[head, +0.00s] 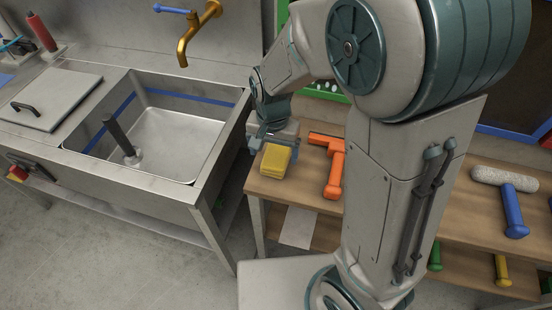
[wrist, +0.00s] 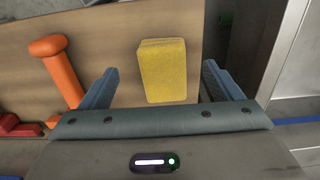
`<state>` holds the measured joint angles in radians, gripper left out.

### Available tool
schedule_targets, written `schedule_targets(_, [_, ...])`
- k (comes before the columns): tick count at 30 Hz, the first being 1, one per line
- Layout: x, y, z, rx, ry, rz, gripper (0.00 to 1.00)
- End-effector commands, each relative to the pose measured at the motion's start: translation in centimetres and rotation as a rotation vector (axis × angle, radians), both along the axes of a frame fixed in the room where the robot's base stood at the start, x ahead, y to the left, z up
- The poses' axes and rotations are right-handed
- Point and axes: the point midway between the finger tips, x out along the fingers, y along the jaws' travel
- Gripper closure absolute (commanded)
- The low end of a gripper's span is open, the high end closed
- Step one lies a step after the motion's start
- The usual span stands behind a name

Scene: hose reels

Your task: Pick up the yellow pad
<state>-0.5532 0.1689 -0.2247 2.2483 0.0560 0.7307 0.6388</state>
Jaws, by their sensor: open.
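The yellow pad (head: 276,159) lies on the wooden bench top near its left end, beside the sink unit. It is a thick yellow block. In the wrist view the yellow pad (wrist: 163,71) shows whole, between the two fingers and a little beyond the palm. My gripper (wrist: 163,88) is open, with one finger on each side of the pad and a gap on both sides. In the head view my gripper (head: 272,140) is just behind the pad, partly hidden by my wrist. I cannot tell its exact height over the bench.
An orange tool (head: 334,180) lies right of the pad; its handle (wrist: 56,68) is near the left finger in the wrist view. A steel sink (head: 170,148) with a brass tap (head: 196,32) stands left. A blue-handled roller (head: 513,208) lies farther right on the bench.

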Motion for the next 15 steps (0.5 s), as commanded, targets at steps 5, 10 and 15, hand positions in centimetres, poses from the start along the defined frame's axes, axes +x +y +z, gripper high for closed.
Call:
schedule_targets(5, [0.0,0.0,-1.9,0.0,0.0,0.0,0.15])
schedule_targets(10, [0.1,0.0,-3.0,-0.001,0.001,0.0,0.15])
schedule_targets(15, [0.5,0.1,-5.2,-0.002,0.003,0.0,0.15])
